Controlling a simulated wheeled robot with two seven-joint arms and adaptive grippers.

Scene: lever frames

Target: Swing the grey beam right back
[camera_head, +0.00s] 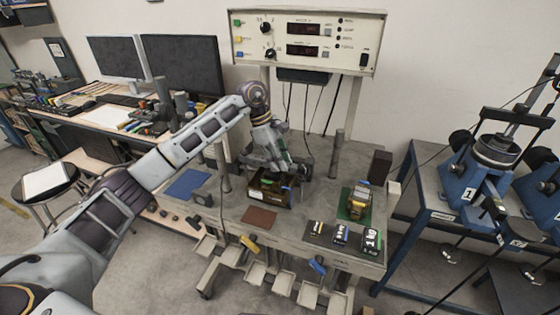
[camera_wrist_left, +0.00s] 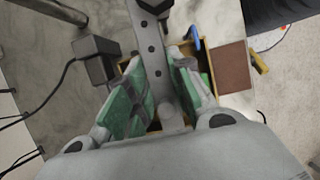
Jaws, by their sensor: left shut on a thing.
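The grey beam (camera_wrist_left: 146,38) shows in the left wrist view as a narrow bar with a row of dark holes. It runs from the top edge down between my fingers. My left gripper (camera_wrist_left: 165,92), with green finger pads, is shut on it. In the head view the left gripper (camera_head: 280,165) reaches down over a brown open box (camera_head: 268,193) on the bench, and I cannot make out the beam there. The box's wooden edge also shows behind the fingers in the left wrist view. My right gripper is in neither view.
The grey bench (camera_head: 230,212) carries upright posts (camera_head: 336,155), a blue mat (camera_head: 186,184), a brown mat (camera_head: 259,218), a green mat with a yellowish block (camera_head: 358,203), and small labelled blocks (camera_head: 340,233). An instrument panel (camera_head: 308,42) stands above. A blue frame (camera_head: 480,175) is at right.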

